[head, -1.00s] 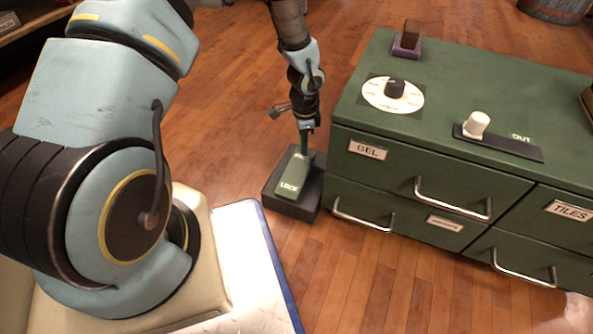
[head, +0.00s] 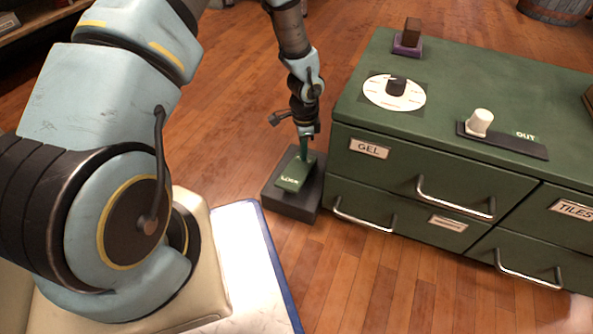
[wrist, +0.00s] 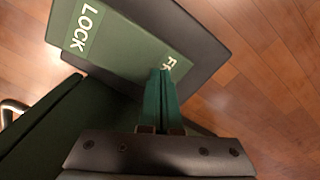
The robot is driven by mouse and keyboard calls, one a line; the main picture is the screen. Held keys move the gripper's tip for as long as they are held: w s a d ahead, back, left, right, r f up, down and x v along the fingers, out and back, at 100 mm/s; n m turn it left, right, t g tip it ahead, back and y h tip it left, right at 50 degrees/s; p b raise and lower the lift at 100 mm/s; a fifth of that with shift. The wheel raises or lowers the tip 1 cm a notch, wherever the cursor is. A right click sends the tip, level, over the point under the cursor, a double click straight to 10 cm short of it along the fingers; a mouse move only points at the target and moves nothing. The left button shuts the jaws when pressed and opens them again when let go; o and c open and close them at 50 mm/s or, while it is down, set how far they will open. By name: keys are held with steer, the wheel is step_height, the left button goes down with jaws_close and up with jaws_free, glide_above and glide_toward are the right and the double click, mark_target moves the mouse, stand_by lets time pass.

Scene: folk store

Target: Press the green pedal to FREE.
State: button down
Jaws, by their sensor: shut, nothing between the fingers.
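The green pedal (head: 290,183) is a rocker plate on a dark block (head: 290,206) on the floor, left of the green cabinet. Its near end reads LOCK and stands raised; its far end is tilted down. My gripper (head: 303,156) is shut and empty, pointing down at the far, FREE end. Its green fingertips (wrist: 162,75) appear to touch the pedal there and cover part of the lettering.
The green cabinet (head: 400,180) stands close on the right, with drawers and protruding metal handles (head: 455,203). On its top are a round dial (head: 394,92), a white knob on a slider strip (head: 480,123) and a brown block on a purple base (head: 408,40). The wooden floor is clear around the pedal.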

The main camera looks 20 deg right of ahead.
step_height(320, 180, up, 9)
steer(key=p, duration=0.8)
stand_by(0.4)
steer(key=w+a+r+n+t+p, duration=0.1)
steer(key=w+a+r+n+p, duration=0.2)
steer(key=a+r+n, duration=1.55)
steer(key=s+a+r+p, duration=0.1)
steer(key=s+a+r, duration=0.5)
steer(key=a+r, duration=0.65)
step_height(320, 180, up, 39)
steer(key=p, duration=3.8)
steer(key=shift+s+d+r+n+t, duration=0.15)
steer(key=shift+s+d+n+t, duration=0.15)
steer(key=shift+s+d+n, duration=0.15)
